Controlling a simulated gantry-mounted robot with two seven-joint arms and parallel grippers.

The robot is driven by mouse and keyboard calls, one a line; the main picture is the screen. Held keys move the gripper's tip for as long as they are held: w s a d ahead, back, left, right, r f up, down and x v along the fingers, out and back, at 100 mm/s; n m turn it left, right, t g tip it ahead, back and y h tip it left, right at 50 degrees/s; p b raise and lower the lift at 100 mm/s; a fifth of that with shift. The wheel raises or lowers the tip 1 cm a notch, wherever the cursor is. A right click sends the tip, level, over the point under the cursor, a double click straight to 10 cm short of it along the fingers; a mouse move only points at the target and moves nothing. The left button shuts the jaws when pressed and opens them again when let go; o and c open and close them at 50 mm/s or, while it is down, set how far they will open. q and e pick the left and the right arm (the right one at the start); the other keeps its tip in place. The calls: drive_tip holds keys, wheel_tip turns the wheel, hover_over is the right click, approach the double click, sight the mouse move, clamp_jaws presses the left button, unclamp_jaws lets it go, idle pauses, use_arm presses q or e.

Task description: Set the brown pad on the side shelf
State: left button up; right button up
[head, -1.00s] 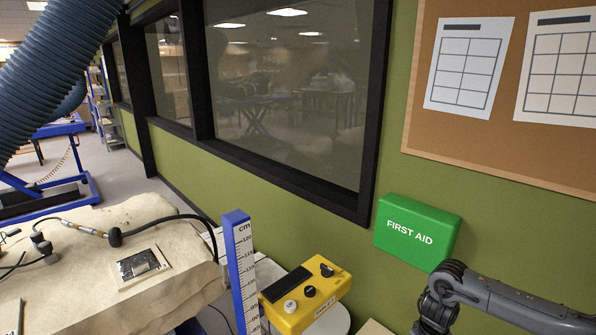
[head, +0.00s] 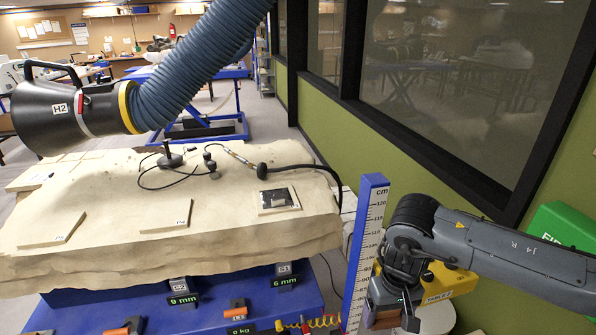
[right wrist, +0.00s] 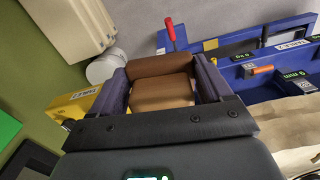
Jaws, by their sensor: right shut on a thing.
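The brown pad (right wrist: 162,88) sits between the two fingers of my right gripper (right wrist: 162,92) in the right wrist view, and the fingers are shut on it. In the head view my right gripper (head: 392,306) hangs at the lower right, just right of the blue centimetre post, and part of the brown pad (head: 384,318) shows at the bottom. I cannot clearly identify the side shelf in these frames. My left gripper is not in view.
The blue centimetre post (head: 364,250) stands close to my right gripper. A yellow box (head: 450,280) is partly behind my arm. A pale slab (head: 110,215) on a blue stand (head: 210,305) fills the left. A blue hose with a black hood (head: 70,115) hangs above.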

drive_tip(key=r, duration=0.3)
drive_tip(key=w+a+r, duration=0.1)
drive_tip(key=r, duration=0.6)
drive_tip(key=shift+w+a+r, duration=0.35)
drive_tip(key=shift+w, duration=0.05)
drive_tip(key=shift+r+p, duration=0.25)
drive_tip(key=shift+p, duration=0.4)
drive_tip(key=p, duration=2)
drive_tip(key=shift+s+a+r, duration=0.15)
drive_tip(key=shift+s+r, duration=0.05)
drive_tip(key=shift+s, duration=0.2)
drive_tip(key=shift+s+f+p, duration=0.2)
drive_tip(key=shift+p, duration=0.6)
drive_tip(key=shift+f, duration=0.1)
